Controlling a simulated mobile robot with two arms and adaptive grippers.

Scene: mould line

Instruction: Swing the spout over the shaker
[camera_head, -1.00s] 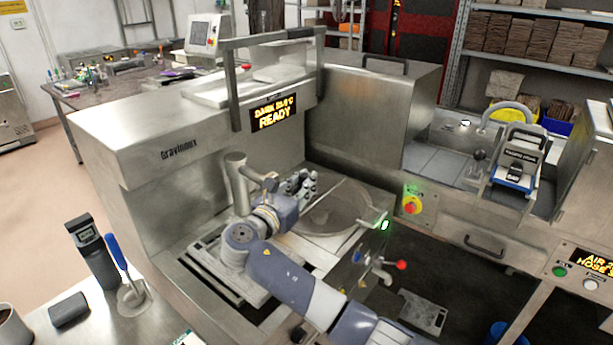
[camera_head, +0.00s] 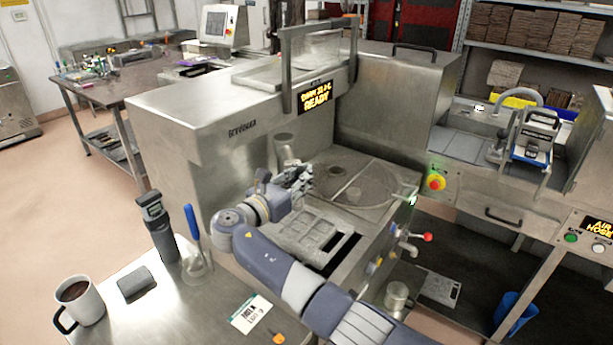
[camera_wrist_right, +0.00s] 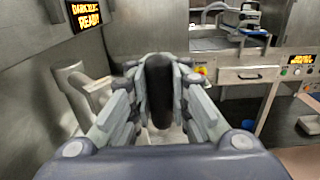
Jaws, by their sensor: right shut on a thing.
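My right gripper (camera_head: 300,180) is at the spout of the steel machine. In the right wrist view, the gripper (camera_wrist_right: 160,110) is shut on a dark upright handle (camera_wrist_right: 158,80) between its fingers. The spout (camera_head: 284,150) is a grey metal pipe rising close beside the gripper; its bent pipe also shows left of the fingers in the right wrist view (camera_wrist_right: 80,88). My gripper and arm hide its lower part. A flat slotted metal plate (camera_head: 305,232), which may be the shaker, lies in front of the gripper, partly hidden by my arm. My left gripper is not in view.
A round grated pan (camera_head: 375,185) lies right of the gripper. The bench (camera_head: 190,315) at the front left holds a mug (camera_head: 80,302), a dark handheld device (camera_head: 157,225) and a blue-handled tool (camera_head: 193,232). A red-knobbed valve (camera_head: 427,237) juts from the machine's front.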

